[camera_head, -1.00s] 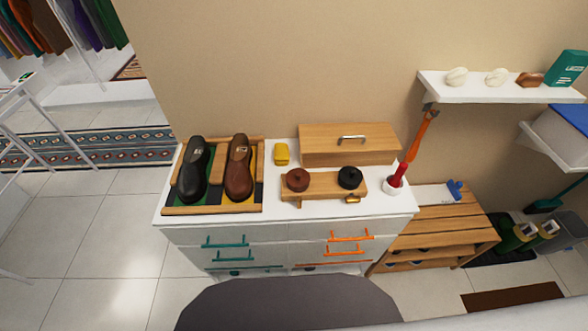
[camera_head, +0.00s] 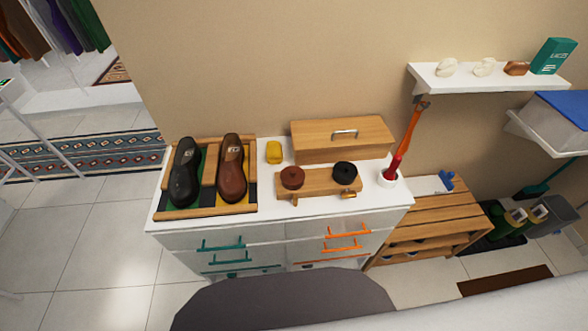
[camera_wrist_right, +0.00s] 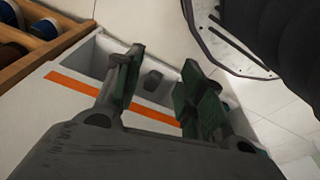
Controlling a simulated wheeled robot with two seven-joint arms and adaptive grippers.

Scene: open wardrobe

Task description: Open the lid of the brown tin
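The brown tin (camera_head: 292,178) is small and round, with its lid on. It sits at the left end of a low wooden stand (camera_head: 318,184) on the white cabinet. A similar black tin (camera_head: 345,172) sits at the right end of the stand. Neither of my grippers shows in the head view. In the right wrist view my right gripper (camera_wrist_right: 158,78) is open, its two fingers apart with nothing held between them. It is over a white surface with an orange strip (camera_wrist_right: 72,88), away from the tin, which that view does not show.
A shoe tray (camera_head: 205,211) with two shoes stands left on the cabinet (camera_head: 285,226). A yellow block (camera_head: 274,152), a wooden box (camera_head: 340,138) and a white cup (camera_head: 387,179) with a red-handled tool surround the stand. A wall shelf (camera_head: 480,76) is at right. A slatted rack (camera_head: 430,225) stands beside the cabinet.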

